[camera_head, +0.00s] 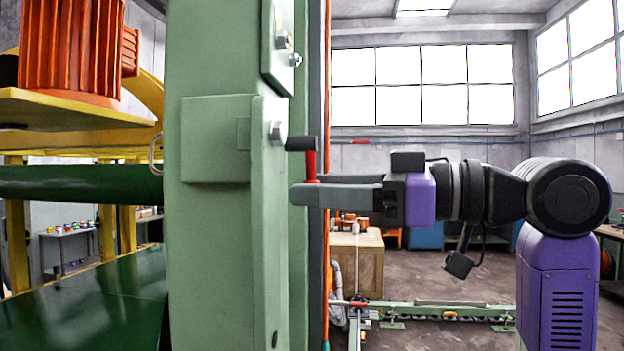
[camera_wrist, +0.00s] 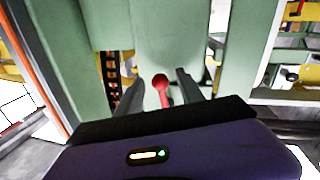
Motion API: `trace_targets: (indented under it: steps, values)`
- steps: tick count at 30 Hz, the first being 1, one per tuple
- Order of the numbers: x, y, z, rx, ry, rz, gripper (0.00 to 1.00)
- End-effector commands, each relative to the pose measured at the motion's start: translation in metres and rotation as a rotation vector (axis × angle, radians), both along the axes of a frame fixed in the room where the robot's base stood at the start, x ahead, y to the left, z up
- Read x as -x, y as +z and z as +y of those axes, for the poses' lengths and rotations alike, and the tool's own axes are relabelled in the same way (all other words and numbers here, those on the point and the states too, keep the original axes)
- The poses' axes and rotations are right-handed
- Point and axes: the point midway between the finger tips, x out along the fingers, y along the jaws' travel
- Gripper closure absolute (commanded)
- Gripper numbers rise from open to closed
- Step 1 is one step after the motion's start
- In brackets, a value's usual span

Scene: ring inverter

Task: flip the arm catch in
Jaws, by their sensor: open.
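The arm catch shows as a small red lever (camera_head: 311,164) below a dark cylinder (camera_head: 301,143) at the right side of a green upright. My gripper (camera_head: 306,190) reaches in level from the right, with its fingertips at the lower end of the red lever. In the wrist view the red lever (camera_wrist: 161,86), with a round red end, stands between the two spread fingers of my gripper (camera_wrist: 160,80). Gaps show on both sides of it. The gripper is open; the lever's lower part is partly hidden by the fingers in the head view.
The green upright (camera_head: 210,240) fills the middle of the head view, with bolted plates beside the catch. An orange cable (camera_head: 326,240) runs down its right edge. An orange motor (camera_head: 75,50) stands on a yellow plate at left.

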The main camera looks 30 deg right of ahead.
Motion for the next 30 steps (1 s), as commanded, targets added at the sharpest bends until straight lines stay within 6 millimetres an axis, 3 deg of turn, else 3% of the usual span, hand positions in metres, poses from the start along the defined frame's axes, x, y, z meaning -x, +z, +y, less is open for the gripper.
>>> trace_targets:
  steps: [13, 20, 30]
  values:
    - [-0.0101, -0.0003, 0.0097, -0.001, 0.0, -0.001, 0.55]
    - [-0.01, -0.0001, 0.0095, -0.001, 0.0, -0.001, 0.98]
    - [-0.0055, 0.002, 0.0129, -0.054, 0.001, 0.075, 1.0]
